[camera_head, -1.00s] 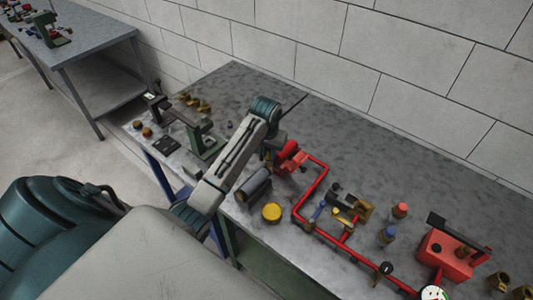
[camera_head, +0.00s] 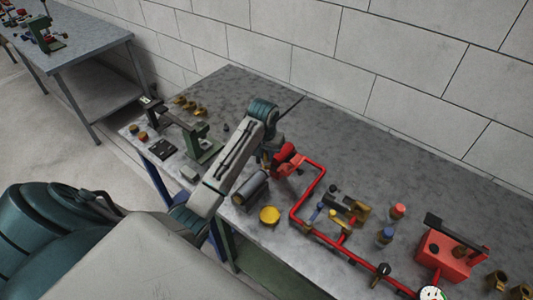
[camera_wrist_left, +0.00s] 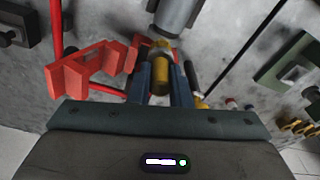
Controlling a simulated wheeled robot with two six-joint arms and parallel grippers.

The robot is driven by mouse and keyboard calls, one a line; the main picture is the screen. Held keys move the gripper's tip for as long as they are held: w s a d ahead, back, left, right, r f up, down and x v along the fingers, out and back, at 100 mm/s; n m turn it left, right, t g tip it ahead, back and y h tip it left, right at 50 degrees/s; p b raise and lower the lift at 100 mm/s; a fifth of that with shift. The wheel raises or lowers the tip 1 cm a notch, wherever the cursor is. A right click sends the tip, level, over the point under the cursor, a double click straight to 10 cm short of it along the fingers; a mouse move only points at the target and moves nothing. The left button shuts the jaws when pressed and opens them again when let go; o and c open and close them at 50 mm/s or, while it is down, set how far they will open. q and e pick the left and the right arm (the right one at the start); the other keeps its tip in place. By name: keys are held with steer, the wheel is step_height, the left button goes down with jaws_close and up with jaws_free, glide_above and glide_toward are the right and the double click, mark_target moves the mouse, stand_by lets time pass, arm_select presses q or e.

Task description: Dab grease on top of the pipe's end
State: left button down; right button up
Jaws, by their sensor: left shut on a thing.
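My left gripper (camera_head: 268,160) hangs over the bench beside a red fitting, partly hidden by my wrist. In the left wrist view its two blue fingers (camera_wrist_left: 161,88) are shut on a yellow-brown handle (camera_wrist_left: 162,76). The handle's far end lies close to a grey cylinder; I cannot tell whether they touch. The red pipe (camera_head: 317,177) lies on the bench to the right and bends towards the front; I cannot tell which end is meant. A round yellow tub (camera_head: 270,215), perhaps the grease, stands in front of the gripper. My right gripper is not in view.
The grey cylinder (camera_head: 250,189) lies left of the tub. Red brackets (camera_wrist_left: 92,68) are close to the left finger. The bench's back strip is clear.

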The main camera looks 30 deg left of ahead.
arm_select(q)
steer(key=shift+s, duration=0.2)
stand_by(0.5)
steer(key=shift+s+a, duration=0.1)
steer(key=shift+s, duration=0.9)
steer(key=shift+w, duration=0.1)
stand_by(1.9)
steer(key=shift+w, duration=1.1)
steer(key=shift+r, duration=3)
steer(key=shift+s, duration=0.1)
